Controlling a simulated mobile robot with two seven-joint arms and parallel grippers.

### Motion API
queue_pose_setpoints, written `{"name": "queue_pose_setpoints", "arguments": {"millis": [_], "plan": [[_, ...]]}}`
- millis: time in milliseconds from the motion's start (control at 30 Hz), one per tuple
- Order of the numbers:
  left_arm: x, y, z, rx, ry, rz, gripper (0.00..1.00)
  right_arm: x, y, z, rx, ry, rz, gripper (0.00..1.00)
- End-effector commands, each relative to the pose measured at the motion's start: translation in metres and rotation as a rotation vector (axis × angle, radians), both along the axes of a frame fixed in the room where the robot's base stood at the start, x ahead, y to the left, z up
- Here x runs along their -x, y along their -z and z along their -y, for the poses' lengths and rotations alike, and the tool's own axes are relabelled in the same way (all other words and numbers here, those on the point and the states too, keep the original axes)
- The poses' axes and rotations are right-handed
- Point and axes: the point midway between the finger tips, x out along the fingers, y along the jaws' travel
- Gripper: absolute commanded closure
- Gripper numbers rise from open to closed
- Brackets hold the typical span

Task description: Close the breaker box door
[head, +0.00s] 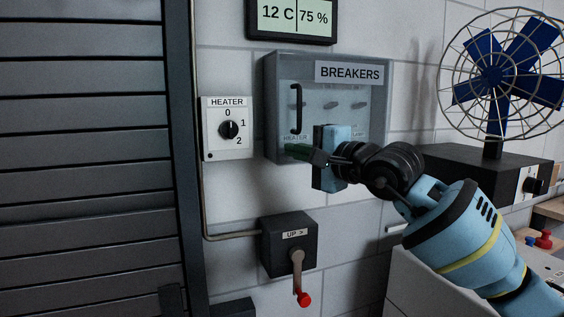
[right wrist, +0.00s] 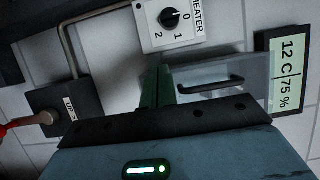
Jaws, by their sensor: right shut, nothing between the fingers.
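The breaker box (head: 269,115) is on the white wall, labelled BREAKERS. Its see-through door (head: 345,95) lies across the front, with several breaker switches showing dimly behind it. I cannot tell whether the door is fully flush. A black upright handle (head: 296,108) is on the door's left side; it also shows in the right wrist view (right wrist: 210,86). Contact with the door is unclear. The fingers also show in the right wrist view (right wrist: 158,87). My left gripper is out of view.
A heater dial (head: 228,129) is left of the box. A crank box (head: 288,246) with a red-tipped handle is below. A display (head: 292,20) hangs above. A caged blue fan (head: 500,75) stands at the right. A grey shutter (head: 80,150) fills the left.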

Motion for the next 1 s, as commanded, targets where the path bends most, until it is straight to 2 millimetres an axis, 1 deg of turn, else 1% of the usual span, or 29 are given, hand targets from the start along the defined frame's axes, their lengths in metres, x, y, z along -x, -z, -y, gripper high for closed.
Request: {"name": "queue_pose_setpoints", "arguments": {"millis": [100, 200, 300, 400, 533, 767, 867, 967, 1000], "plan": [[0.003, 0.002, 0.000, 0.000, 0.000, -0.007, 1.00, 0.018, 0.005, -0.010, 0.002, -0.002, -0.006, 1.00], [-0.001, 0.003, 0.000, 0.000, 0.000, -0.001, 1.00, 0.034, 0.006, -0.018, 0.001, -0.002, -0.007, 1.00], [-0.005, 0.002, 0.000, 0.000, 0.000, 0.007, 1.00, 0.047, 0.006, -0.024, 0.000, -0.001, -0.008, 1.00], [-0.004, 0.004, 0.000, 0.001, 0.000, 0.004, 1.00, 0.058, 0.007, -0.029, 0.001, -0.001, -0.009, 1.00], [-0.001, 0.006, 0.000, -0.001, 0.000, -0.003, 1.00, 0.067, 0.006, -0.033, 0.001, 0.000, -0.010, 1.00], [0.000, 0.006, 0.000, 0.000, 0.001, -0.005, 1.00, 0.070, 0.007, -0.035, -0.001, 0.000, -0.012, 1.00], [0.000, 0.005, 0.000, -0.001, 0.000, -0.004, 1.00, 0.071, 0.017, -0.039, -0.031, -0.029, -0.055, 1.00], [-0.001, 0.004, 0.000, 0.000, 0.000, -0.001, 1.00, 0.077, 0.043, -0.047, -0.121, -0.102, -0.170, 1.00], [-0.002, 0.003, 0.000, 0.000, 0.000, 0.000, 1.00, 0.080, 0.057, -0.051, -0.175, -0.141, -0.236, 1.00]]}}
